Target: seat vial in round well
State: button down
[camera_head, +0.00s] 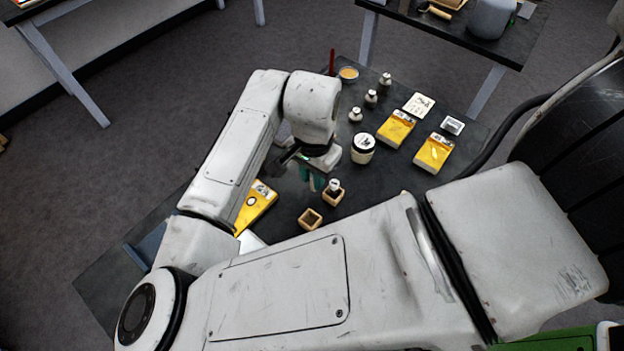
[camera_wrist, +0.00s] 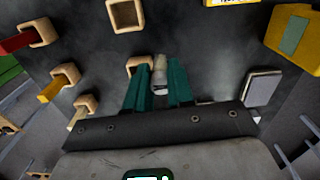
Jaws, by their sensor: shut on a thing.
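My gripper (camera_wrist: 160,92) has two teal fingers closed around a small pale vial (camera_wrist: 159,70) with a grey end. The vial also shows in the head view (camera_head: 334,184), beside the fingers and over a small wooden block (camera_head: 333,197). In the wrist view this block (camera_wrist: 134,63) is partly covered by the vial and a finger. I cannot tell whether the vial is inside the block or just above it, nor the shape of its opening. A second wooden block (camera_head: 310,219) is empty; another view of an empty block with a squarish opening (camera_wrist: 125,15) is at the wrist view's top.
In the wrist view, wooden blocks hold a red stick (camera_wrist: 18,42) and a yellow stick (camera_wrist: 50,91) at left. My arm hides much of the table's near side.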

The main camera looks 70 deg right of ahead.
aim_at(312, 184)
jog(key=shift+w+d+f, duration=0.1)
jog(key=shift+w+f, duration=0.1)
jog(key=shift+f, duration=1.6)
jog(key=shift+f, duration=0.15)
jog(key=c, duration=1)
grip_release()
